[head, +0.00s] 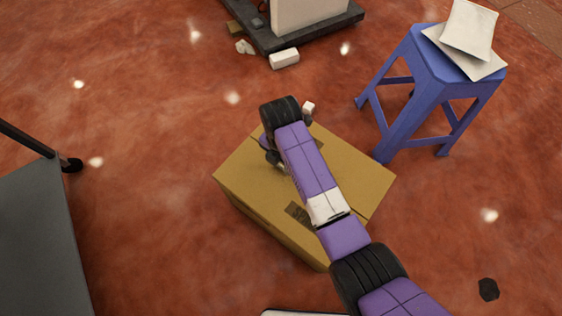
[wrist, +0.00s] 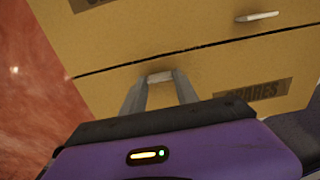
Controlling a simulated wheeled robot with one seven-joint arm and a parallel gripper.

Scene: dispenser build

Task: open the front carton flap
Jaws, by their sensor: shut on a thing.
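A brown cardboard carton (head: 245,180) stands on the floor in the middle of the head view, partly hidden under my arm. In the wrist view its top (wrist: 110,50) shows a dark seam between two flaps. The near flap (wrist: 215,70) carries a dark printed label and a small pale tab (wrist: 160,77) close to the seam. My gripper (wrist: 160,86) has its two grey fingers on either side of this tab and is shut on it. In the head view my gripper (head: 277,160) is low over the carton top, mostly hidden. The flaps look about flat.
A second pale tab (wrist: 257,17) sits on the far flap. A blue stool (head: 425,75) with pale packets (head: 470,35) stands at the back right. A dark platform (head: 285,38) with a white block (head: 284,58) beside it is behind. A grey surface (head: 40,245) is at left. Red floor between is clear.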

